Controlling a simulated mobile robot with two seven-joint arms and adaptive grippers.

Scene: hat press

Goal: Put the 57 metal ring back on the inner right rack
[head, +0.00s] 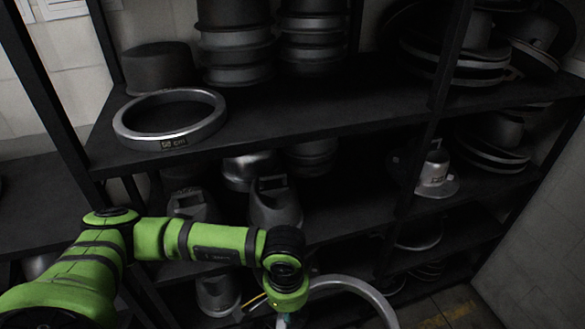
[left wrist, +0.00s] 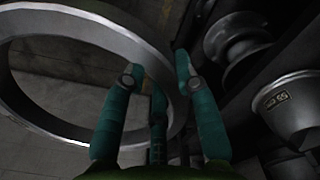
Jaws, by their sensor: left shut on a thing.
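My left gripper (left wrist: 158,75) is shut on the rim of a large grey metal ring (left wrist: 60,128), which fills the left of the left wrist view. No number shows on this ring, so I cannot tell if it is the 57. In the head view the ring (head: 352,284) shows as an arc at the bottom, low in front of the rack. My left wrist hides part of the hold there. Another metal ring (head: 215,118), labelled 58 cm, lies flat on the upper shelf at the left. My right gripper is not in view.
The dark rack's upper shelf (head: 300,122) has bare room right of the 58 cm ring, with stacked metal moulds (head: 235,45) behind. Lower shelves hold moulds (head: 276,205) and a labelled hat-shaped piece (head: 436,170). Rack posts (head: 446,60) divide the bays.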

